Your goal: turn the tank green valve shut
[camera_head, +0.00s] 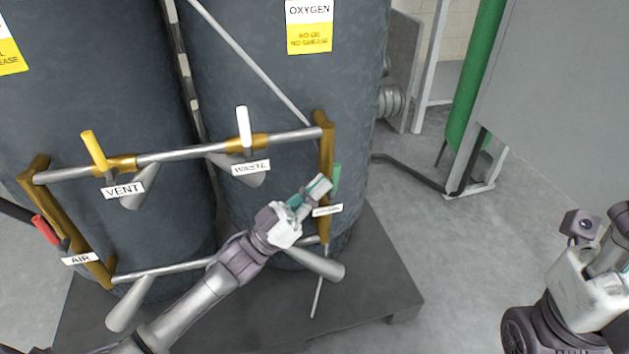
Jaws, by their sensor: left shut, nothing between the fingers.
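The green valve handle (336,180) stands upright at the right side of the pipe frame, in front of the oxygen tank. A white label (327,210) sits just below it, partly covered, its text too small to read. My left gripper (324,185) is shut and empty, with its fingertips just left of the green handle. I cannot tell whether they touch it. The left gripper and wrist hide part of the valve body and the lower pipe. My right arm shows at the lower right, but its fingertips are not clearly visible.
The oxygen tank (280,90) and another dark tank (90,80) stand behind the pipes. A yellow vent handle (94,150), a white waste handle (243,126) and a red air handle (45,229) stick out from the frame. Open floor (450,240) lies right of the dark platform (375,280).

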